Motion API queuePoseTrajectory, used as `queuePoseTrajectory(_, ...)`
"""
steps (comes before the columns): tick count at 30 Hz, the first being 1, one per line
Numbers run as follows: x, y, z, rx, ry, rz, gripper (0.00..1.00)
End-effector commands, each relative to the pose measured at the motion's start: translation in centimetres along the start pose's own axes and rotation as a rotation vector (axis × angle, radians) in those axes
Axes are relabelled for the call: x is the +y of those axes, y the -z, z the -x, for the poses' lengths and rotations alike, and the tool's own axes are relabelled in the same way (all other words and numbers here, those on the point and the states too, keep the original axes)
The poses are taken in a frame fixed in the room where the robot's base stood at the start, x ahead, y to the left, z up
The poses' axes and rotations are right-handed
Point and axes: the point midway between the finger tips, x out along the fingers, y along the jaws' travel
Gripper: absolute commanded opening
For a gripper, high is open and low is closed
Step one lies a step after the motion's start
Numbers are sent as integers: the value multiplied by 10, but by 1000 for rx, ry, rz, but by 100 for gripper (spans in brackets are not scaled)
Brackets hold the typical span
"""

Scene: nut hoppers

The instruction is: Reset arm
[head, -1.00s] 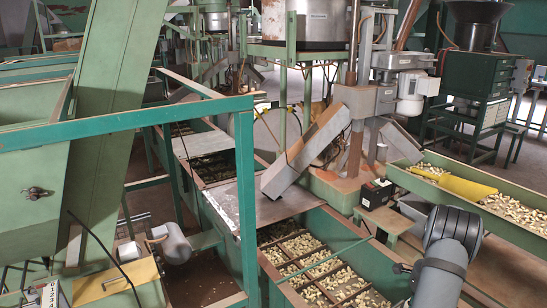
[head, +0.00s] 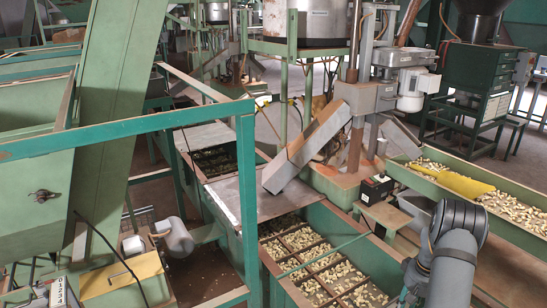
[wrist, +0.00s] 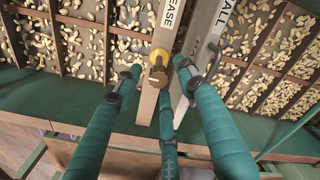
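In the wrist view, my gripper (wrist: 157,82) has three teal fingers reaching up the picture. The two outer fingertips stand apart, with no object clearly clamped between them. A brass-coloured fitting (wrist: 158,66) shows between the fingertips, in front of or against a pale bar lettered "EASE" (wrist: 166,30). I cannot tell whether the fingers touch it. A second pale bar lettered "ALL" (wrist: 222,18) runs beside it on the right. In the head view, my grey arm (head: 452,265) is at the lower right; its gripper end is not visible there.
A green hopper divided into compartments of nuts (head: 365,258) lies near my arm; compartments of nuts (wrist: 75,45) also fill the upper wrist view. Green rails (head: 120,130) and a metal chute (head: 305,150) stand left and centre.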

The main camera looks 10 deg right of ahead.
Motion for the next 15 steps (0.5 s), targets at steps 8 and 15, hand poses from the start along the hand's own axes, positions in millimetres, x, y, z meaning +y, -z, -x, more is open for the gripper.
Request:
queuePoseTrajectory(8,0,0,0,-1,1,197,40)
queuePoseTrajectory(15,-1,0,0,0,0,226,40)
